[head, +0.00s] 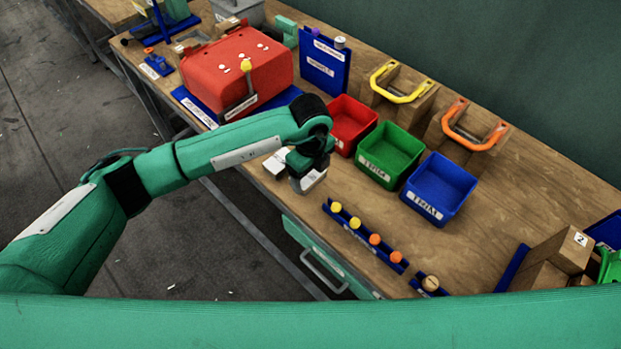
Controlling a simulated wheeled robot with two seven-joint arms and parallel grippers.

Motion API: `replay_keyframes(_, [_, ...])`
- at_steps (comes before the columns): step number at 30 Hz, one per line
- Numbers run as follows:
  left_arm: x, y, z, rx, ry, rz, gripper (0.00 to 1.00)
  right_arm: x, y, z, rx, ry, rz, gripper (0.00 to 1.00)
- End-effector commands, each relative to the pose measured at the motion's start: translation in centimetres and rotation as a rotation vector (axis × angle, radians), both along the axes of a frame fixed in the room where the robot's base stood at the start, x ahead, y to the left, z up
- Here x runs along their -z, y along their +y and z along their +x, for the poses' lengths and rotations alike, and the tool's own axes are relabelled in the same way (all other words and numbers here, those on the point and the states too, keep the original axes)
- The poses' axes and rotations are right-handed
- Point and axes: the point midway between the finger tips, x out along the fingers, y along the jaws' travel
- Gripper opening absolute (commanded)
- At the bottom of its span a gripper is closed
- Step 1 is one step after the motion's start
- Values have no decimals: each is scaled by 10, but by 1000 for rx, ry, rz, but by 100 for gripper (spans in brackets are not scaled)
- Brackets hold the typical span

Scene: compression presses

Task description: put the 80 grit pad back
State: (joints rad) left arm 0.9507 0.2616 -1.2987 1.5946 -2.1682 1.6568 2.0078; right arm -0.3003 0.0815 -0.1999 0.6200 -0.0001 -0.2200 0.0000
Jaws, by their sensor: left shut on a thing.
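My left gripper (307,184) is above the front edge of the workbench, left of the coloured bins, pointing down. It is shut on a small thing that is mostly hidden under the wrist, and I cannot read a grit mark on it. A small pale block (276,164) shows just left of the gripper, near the bench edge; I cannot tell whether it is a sanding pad or whether it touches the gripper. No label reading 80 is legible. My right gripper is not in view.
Red (352,122), green (390,152) and blue (440,186) bins stand right of the gripper on the wooden bench (500,230). A blue rack (364,230) with round knobs lies nearer. A red press (236,72) stands behind left. Yellow (400,85) and orange (474,130) handles sit on wooden blocks.

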Motion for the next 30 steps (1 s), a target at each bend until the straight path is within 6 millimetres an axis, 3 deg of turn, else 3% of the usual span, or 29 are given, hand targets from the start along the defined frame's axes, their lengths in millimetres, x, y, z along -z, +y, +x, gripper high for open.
replay_keyframes(8, [37,0,-1,0,4,2,52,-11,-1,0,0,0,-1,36])
replay_keyframes(19, [44,0,-1,0,1,1,52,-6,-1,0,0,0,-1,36])
replay_keyframes(20, [43,0,0,0,1,1,80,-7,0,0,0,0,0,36])
replay_keyframes(22, [42,0,-1,0,1,1,94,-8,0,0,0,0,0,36])
replay_keyframes(23, [42,0,-1,0,1,1,98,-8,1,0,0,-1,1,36])
replay_keyframes(30, [42,0,-1,0,1,1,98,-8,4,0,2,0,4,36])
